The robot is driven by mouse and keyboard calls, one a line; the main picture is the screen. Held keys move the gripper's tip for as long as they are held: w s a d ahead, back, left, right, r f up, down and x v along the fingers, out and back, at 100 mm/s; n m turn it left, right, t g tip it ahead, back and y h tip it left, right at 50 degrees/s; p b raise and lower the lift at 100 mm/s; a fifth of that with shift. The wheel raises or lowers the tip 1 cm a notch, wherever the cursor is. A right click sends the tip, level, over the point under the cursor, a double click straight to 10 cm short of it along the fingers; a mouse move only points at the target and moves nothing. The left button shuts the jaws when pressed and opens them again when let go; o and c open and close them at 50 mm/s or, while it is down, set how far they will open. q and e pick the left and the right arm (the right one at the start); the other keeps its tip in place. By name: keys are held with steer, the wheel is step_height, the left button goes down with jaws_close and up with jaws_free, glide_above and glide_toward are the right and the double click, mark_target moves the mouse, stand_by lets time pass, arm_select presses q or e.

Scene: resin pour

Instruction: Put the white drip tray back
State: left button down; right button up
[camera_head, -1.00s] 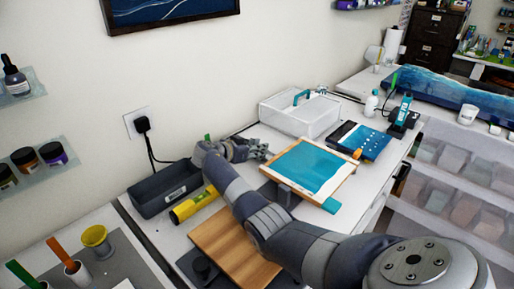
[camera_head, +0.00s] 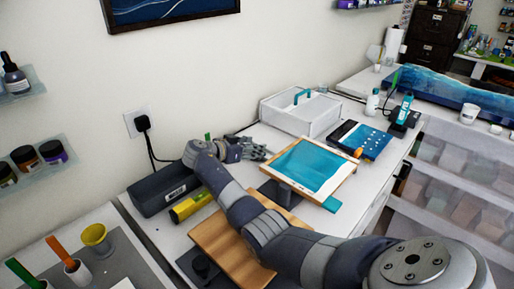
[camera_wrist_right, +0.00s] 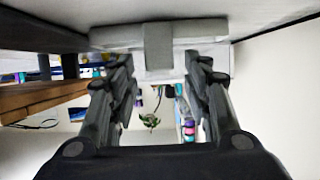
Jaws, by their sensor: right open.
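No white drip tray can be told for sure. In the right wrist view a pale, flat-sided piece (camera_wrist_right: 110,36) with a grey block at its middle lies just beyond my fingers; I cannot tell if it is the tray. My right gripper (camera_head: 252,150) is low over the white bench, behind the painted panel and left of the white box. In its wrist view the right gripper (camera_wrist_right: 160,95) has its fingers apart with nothing between them. My left gripper is not in view.
A teal-painted panel (camera_head: 310,165) stands right of my right arm. A white box (camera_head: 298,117) with a teal handle is behind it. A dark bin (camera_head: 163,190), a yellow tube (camera_head: 190,206) and a wooden board (camera_head: 232,245) lie near the arm. The wall is close behind.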

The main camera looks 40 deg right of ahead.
steer(key=b+v, duration=0.1)
steer(key=v, duration=0.8)
